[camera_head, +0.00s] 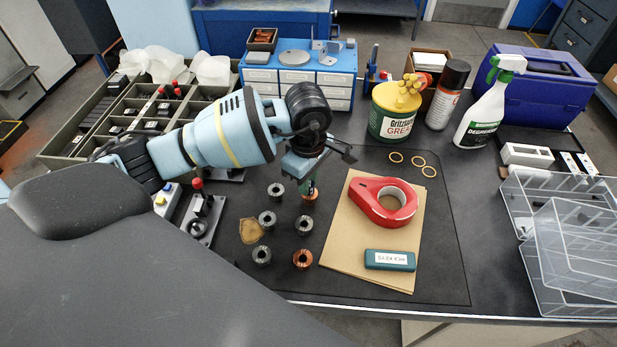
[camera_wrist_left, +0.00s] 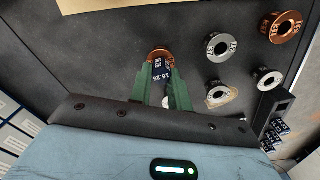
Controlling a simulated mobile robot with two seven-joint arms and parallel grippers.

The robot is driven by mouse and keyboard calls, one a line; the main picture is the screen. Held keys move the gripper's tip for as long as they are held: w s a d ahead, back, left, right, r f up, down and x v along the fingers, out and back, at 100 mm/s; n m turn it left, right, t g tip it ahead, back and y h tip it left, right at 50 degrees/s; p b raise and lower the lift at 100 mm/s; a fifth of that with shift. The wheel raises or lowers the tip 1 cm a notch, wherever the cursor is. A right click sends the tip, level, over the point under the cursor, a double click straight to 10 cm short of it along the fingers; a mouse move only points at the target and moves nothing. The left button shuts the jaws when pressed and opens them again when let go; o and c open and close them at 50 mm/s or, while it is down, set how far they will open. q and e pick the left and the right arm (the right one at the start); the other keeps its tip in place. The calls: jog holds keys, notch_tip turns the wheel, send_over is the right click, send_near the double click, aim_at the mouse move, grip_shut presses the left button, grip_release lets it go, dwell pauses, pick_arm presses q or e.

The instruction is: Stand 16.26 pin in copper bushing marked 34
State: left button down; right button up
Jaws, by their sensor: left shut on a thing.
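My left gripper (camera_head: 309,180) is shut on a dark pin, with its green fingers pointing down. In the left wrist view the pin (camera_wrist_left: 163,74) bears a white label reading 16.26, between the fingers of the left gripper (camera_wrist_left: 162,82). A copper bushing (camera_head: 309,196) lies directly below the fingers; it also shows behind the pin's tip in the left wrist view (camera_wrist_left: 158,53). I cannot tell whether the tip is inside its bore. A second copper bushing (camera_head: 302,259) stands nearer the front and shows at upper right in the wrist view (camera_wrist_left: 281,26); its marking is too small to read surely.
Several steel bushings, one of them here (camera_head: 303,225), stand close by on the dark mat.

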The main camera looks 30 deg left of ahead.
pick_arm(q)
jog(key=shift+f, duration=0.3)
jog(key=c, duration=1.2)
grip_release()
jog(key=shift+c, duration=0.2)
notch_tip(320, 180, up, 8)
jog(key=shift+f, duration=0.1)
